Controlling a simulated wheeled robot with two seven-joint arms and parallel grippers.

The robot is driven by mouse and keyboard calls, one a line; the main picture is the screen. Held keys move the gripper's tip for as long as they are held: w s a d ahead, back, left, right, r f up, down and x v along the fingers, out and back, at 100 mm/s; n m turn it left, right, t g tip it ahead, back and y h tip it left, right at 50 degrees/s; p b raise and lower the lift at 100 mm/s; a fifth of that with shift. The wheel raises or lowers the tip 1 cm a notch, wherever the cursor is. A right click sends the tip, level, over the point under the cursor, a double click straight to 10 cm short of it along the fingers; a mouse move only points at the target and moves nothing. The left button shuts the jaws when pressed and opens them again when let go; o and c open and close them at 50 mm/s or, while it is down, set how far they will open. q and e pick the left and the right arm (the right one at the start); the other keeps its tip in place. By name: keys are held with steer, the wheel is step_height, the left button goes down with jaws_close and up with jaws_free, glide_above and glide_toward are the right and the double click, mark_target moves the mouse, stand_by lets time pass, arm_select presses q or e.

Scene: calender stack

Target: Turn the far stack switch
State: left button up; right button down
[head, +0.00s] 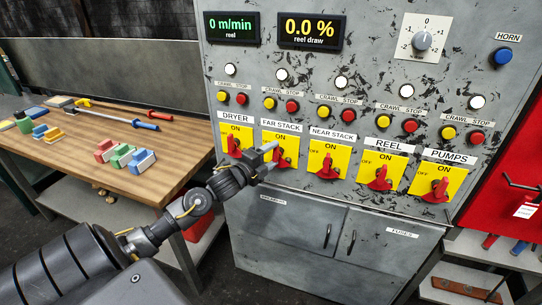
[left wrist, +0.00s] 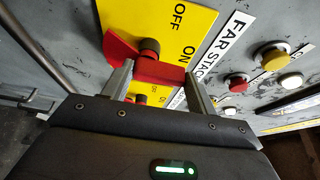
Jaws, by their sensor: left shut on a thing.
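The far stack switch is a red handle on a yellow ON/OFF plate (head: 292,139), second from the left in the panel's row of switches. My left gripper (head: 272,155) is at this switch and covers part of it in the head view. In the left wrist view the red handle (left wrist: 158,72) lies between the two fingers (left wrist: 160,88), and the gripper is shut on it. The FAR STACK label (left wrist: 228,45) shows beside the plate. The handle's exact angle is hard to tell. My right gripper is not in view.
The dryer switch (head: 234,147) is close on the left and the near stack switch (head: 328,168) on the right. Crawl and stop buttons (head: 292,106) sit above. A wooden bench (head: 170,165) with tools and coloured blocks stands at the left.

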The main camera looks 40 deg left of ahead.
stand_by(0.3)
arm_select(q)
steer(key=o, duration=1)
steer(key=s+b, duration=0.2)
steer(key=s, duration=0.8)
steer(key=shift+s+a+b, duration=0.3)
steer(key=shift+s+b, duration=0.1)
